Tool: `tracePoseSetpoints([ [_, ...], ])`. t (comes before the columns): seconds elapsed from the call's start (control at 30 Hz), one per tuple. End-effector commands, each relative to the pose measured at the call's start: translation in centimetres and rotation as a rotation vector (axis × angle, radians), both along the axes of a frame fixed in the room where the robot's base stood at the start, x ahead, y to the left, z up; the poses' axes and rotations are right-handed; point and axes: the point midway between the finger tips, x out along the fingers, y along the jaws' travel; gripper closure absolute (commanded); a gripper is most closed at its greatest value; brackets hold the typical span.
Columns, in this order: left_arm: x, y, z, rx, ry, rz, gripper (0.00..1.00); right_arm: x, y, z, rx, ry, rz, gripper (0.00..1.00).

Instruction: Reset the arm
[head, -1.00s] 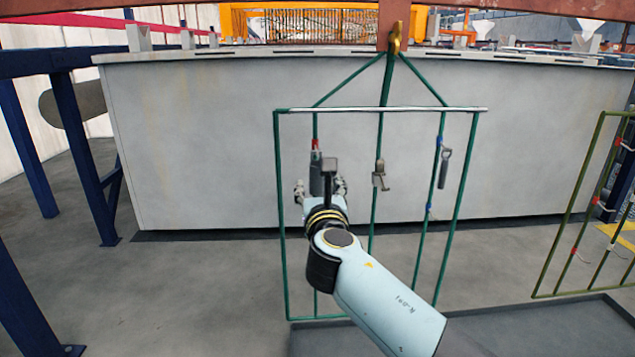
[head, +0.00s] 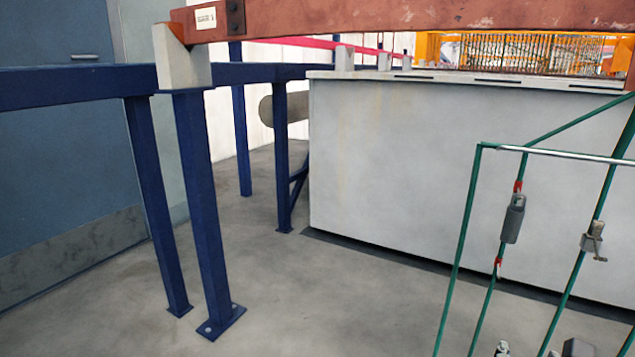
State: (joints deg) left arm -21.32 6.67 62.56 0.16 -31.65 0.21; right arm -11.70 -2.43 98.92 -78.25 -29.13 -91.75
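The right gripper (head: 528,350) shows only at the bottom edge of the head view, low on the right. Its two fingertips stand apart with nothing visible between them, so it looks open. The rest of that arm is below the picture. A grey part (head: 513,219) hangs by a red clip on the green rack (head: 462,250), above the gripper and apart from it. My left gripper is not in view.
A second metal part (head: 593,241) hangs on the rack further right. A large grey tank (head: 400,165) stands behind. Blue steel posts (head: 203,205) stand at left under a rust-red beam (head: 400,18). The floor between posts and rack is clear.

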Motion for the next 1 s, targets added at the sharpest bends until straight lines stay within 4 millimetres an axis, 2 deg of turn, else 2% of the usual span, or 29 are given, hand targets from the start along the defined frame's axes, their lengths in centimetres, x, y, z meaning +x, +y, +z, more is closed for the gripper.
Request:
tracePoseSetpoints([
  [0.03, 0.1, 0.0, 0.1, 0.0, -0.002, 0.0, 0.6, -2.3, -0.4, -3.8, 0.11, 0.044, -0.037, 0.47],
  [0.1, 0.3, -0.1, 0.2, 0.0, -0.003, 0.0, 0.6, -5.7, -0.9, -8.7, 0.299, 0.085, -0.124, 0.47],
  [0.17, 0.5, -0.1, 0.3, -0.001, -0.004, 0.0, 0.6, -9.0, -1.3, -12.6, 0.461, 0.113, -0.225, 0.47],
  [0.2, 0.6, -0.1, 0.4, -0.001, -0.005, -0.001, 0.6, -11.4, -1.5, -15.0, 0.571, 0.127, -0.309, 0.47],
  [0.27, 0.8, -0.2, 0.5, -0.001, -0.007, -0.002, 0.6, -15.1, -1.8, -18.4, 0.731, 0.138, -0.452, 0.47],
  [0.3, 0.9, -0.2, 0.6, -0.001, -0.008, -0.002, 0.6, -17.8, -1.9, -20.4, 0.833, 0.14, -0.561, 0.47],
  [0.37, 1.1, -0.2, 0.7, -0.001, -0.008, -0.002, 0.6, -21.7, -2.0, -23.1, 0.976, 0.126, -0.741, 0.47],
  [0.4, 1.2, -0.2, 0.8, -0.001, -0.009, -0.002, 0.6, -24.3, -2.0, -24.6, 1.064, 0.11, -0.87, 0.47],
  [0.5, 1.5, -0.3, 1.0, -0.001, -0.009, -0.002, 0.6, -30.1, -1.7, -27.5, 1.246, 0.032, -1.205, 0.47],
  [0.6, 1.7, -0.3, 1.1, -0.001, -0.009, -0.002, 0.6, -34.6, -0.8, -29.4, 1.391, -0.105, -1.561, 0.47],
  [0.7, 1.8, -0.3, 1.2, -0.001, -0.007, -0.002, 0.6, -36.9, 0.6, -30.4, 1.49, -0.274, -1.867, 0.47],
  [0.73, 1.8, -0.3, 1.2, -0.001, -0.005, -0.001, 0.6, -37.1, 0.9, -30.4, 1.514, -0.329, -1.939, 0.47],
  [0.8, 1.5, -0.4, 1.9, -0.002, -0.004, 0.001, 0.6, -37.2, 1.0, -29.7, 1.541, -0.421, -2.018, 0.47],
  [1.0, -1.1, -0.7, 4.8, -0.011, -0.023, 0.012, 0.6, -39.8, 1.4, -26.8, 1.564, -0.42, -2.008, 0.47],
])
